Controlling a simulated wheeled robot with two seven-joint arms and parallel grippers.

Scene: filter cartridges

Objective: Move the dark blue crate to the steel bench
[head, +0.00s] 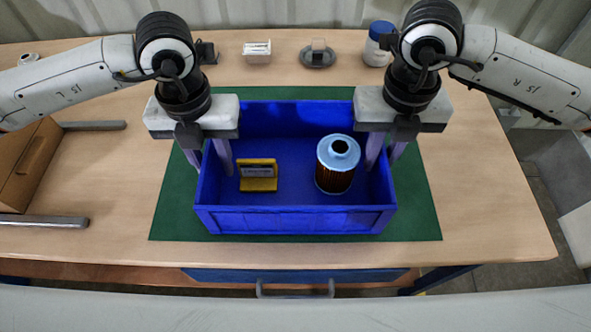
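The dark blue crate (295,219) stands upright on a green mat on the wooden table. It holds a yellow block-like item (258,185) with a pale label and a round filter cartridge (338,152) with a light blue top and brown pleated side. My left gripper (210,165) points down at the crate's left wall, one finger inside and one outside, with a gap between them. My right gripper (382,160) straddles the right wall in the same way, its fingers apart. Contact with the walls is hard to see. No steel bench is clearly identifiable.
The green mat (425,215) surrounds the crate. A cardboard box (28,165) lies at the left. A white small box (257,51), a grey dispenser (318,55) and a blue-lidded jar (377,45) stand behind. A pale surface (577,230) shows at the right edge; the table's right front is clear.

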